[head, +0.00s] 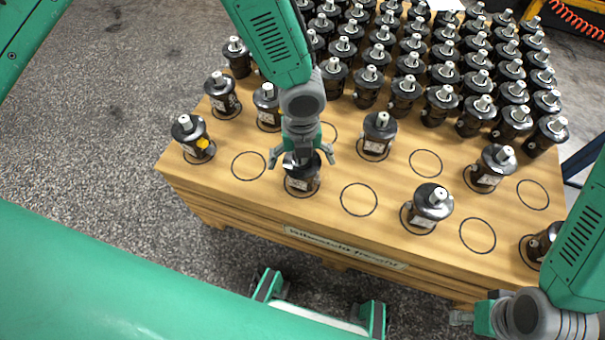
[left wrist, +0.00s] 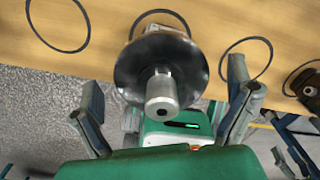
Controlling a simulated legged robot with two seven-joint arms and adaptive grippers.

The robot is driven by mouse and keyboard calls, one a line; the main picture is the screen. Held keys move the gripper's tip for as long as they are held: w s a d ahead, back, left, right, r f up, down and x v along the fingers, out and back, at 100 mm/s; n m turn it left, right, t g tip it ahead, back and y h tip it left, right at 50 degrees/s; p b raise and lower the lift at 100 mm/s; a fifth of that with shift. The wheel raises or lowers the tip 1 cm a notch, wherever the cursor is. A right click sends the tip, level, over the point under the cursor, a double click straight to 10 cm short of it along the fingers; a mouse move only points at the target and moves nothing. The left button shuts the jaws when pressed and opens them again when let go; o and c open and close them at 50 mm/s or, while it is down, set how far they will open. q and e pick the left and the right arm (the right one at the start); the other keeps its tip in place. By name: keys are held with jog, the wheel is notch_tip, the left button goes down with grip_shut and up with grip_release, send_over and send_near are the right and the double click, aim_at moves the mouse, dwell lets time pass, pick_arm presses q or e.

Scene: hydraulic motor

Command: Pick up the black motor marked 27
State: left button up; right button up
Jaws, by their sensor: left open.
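A black motor (head: 302,181) with a silver shaft stands upright in a drawn circle near the front edge of the wooden table. It also shows in the left wrist view (left wrist: 190,73), seen from above, shaft toward the camera. My left gripper (head: 301,161) is directly above it, with its fingers spread on either side of the motor's top. In the left wrist view the open fingers (left wrist: 165,90) flank the motor and appear apart from it. My right gripper (head: 468,318) is at the bottom right, away from the motors; its jaw state is unclear. No number 27 is legible.
Other motors stand nearby, including one at right (head: 378,135) and one at front right (head: 430,205). Many more stand in close rows at the back. Empty circles lie left (head: 249,166) and right (head: 359,199) of the motor. A label strip (head: 345,247) is on the table's front.

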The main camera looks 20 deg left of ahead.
pick_arm(q)
jog(key=shift+f, duration=0.3)
jog(key=shift+d+r, duration=0.1)
jog(key=shift+d, duration=0.1)
jog(key=c, duration=1.3)
jog(key=shift+a, duration=0.1)
jog(key=c, duration=0.5)
jog(key=shift+r, duration=0.15)
